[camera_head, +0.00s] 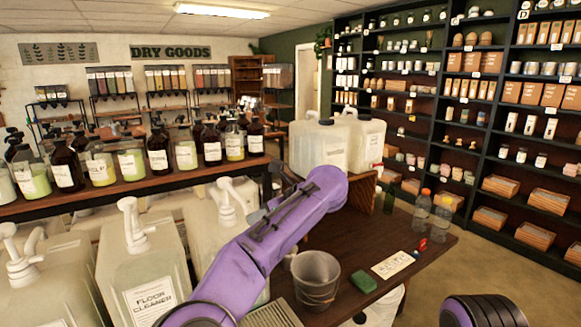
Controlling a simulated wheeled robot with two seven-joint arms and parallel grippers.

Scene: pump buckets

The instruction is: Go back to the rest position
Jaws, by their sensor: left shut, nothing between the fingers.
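My purple left arm reaches from the bottom edge up to the middle of the view. Dark narrow parts around my left gripper (282,211) show against the arm; the gripper is shut with nothing held, and its fingertips are hard to make out. A purple and black part of my right arm (484,312) shows at the bottom right; the right gripper is outside the picture. A grey bucket (317,281) stands on the dark wooden table (345,240), to the right of my left arm and apart from my gripper.
Large pump jugs, one labelled floor cleaner (143,265), stand at the left beside my arm. Two white canisters (320,146) stand behind it. A green sponge (363,281), a card (393,264) and clear bottles (421,211) are on the table. Shelves (460,120) line the right wall.

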